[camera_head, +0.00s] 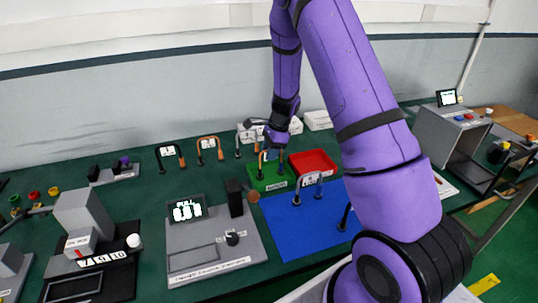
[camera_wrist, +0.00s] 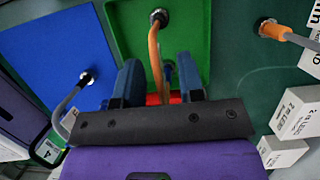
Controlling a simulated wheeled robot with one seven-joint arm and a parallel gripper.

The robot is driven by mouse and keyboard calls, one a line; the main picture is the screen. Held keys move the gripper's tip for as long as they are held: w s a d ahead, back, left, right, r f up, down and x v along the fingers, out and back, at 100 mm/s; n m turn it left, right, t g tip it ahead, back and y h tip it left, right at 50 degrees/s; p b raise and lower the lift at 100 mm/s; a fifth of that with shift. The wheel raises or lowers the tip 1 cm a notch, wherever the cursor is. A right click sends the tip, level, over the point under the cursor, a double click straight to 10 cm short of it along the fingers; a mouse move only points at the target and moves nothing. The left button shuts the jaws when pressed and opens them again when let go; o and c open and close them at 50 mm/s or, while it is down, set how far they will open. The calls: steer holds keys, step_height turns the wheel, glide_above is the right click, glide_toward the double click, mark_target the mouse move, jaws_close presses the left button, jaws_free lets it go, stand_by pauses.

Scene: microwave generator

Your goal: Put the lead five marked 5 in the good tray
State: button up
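The green tray (camera_head: 257,185), with a label on its front edge, stands left of a red tray (camera_head: 314,160). An orange lead (camera_wrist: 154,48) is over or in the green tray (camera_wrist: 195,20) in the wrist view; I cannot tell whether it rests on the floor. It also shows in the head view (camera_head: 262,160). Its number is not visible. My gripper (camera_wrist: 160,88) points down at the green tray, its blue fingers apart on either side of the orange lead, with gaps showing. In the head view my gripper (camera_head: 272,154) is partly hidden by its own wrist.
A blue mat (camera_head: 285,235) in front holds grey leads, one arched (camera_head: 308,186). More numbered leads (camera_head: 170,155) stand along the back left. White labelled blocks (camera_wrist: 295,115) stand behind the green tray. A meter unit (camera_head: 215,255) and a grey microwave housing (camera_head: 447,135) flank the area.

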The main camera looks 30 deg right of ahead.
steer(key=v, duration=1)
steer(key=shift+r, duration=0.35)
steer(key=s+a+r+n+t, duration=0.1)
steer(key=s+a+r+n, duration=0.4)
steer(key=r, duration=0.4)
steer(key=s+a+r+n+t, duration=0.1)
steer(key=s+a+r+n, duration=0.25)
steer(key=s+r, duration=0.5)
steer(key=s+a+r+n+t+h, duration=0.1)
steer(key=s+r+n, duration=0.2)
steer(key=s+n, duration=0.3)
steer(key=s+a+r+n+t+h, duration=0.1)
steer(key=s+r+n, duration=0.3)
steer(key=s, duration=0.9)
steer(key=shift+s+a+n+t+h, duration=0.3)
steer(key=shift+a+n+h, duration=0.4)
steer(key=shift+n, duration=0.15)
steer(key=shift+w, duration=0.1)
